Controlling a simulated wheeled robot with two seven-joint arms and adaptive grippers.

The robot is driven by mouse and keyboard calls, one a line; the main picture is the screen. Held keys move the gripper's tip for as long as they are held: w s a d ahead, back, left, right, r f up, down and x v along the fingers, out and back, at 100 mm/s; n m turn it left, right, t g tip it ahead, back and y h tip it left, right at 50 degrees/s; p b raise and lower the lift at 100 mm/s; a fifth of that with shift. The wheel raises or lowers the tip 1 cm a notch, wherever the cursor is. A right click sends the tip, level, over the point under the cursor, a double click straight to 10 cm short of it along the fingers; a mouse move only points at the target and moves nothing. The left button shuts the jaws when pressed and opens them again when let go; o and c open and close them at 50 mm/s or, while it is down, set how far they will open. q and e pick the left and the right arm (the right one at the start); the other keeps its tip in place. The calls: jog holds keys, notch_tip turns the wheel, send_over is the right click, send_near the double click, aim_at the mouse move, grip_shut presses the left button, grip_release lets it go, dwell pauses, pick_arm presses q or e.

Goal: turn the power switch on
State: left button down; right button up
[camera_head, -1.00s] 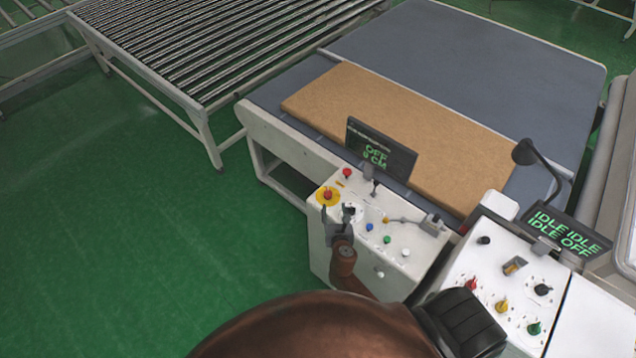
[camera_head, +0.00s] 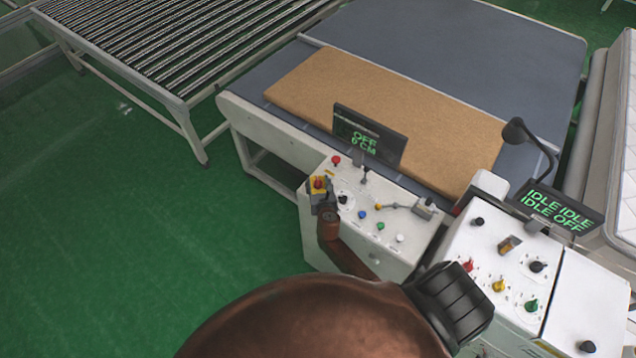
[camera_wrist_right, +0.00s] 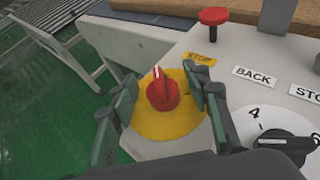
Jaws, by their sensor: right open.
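A red rotary switch knob (camera_wrist_right: 163,92) with a pale pointer line stands on a yellow round plate (camera_wrist_right: 170,126) at the corner of the white control box. It also shows in the head view (camera_head: 318,183), partly covered by my gripper. My right gripper (camera_wrist_right: 165,82) is open, with one finger on each side of the knob and gaps on both sides. In the head view my right gripper (camera_head: 319,189) is at the left corner of the control box (camera_head: 335,235). The display (camera_head: 368,138) behind it reads OFF. My left gripper is out of view.
A red push button (camera_wrist_right: 213,17) stands behind the knob, and a black numbered dial (camera_wrist_right: 286,143) is to its right. A second control box (camera_head: 510,265) with several knobs stands at the right. A brown mattress pad (camera_head: 400,110) lies on the grey table (camera_head: 460,45).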

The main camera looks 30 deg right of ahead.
jog(key=c, duration=1.2)
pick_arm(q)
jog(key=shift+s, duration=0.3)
pick_arm(e)
jog(key=shift+o, duration=0.2)
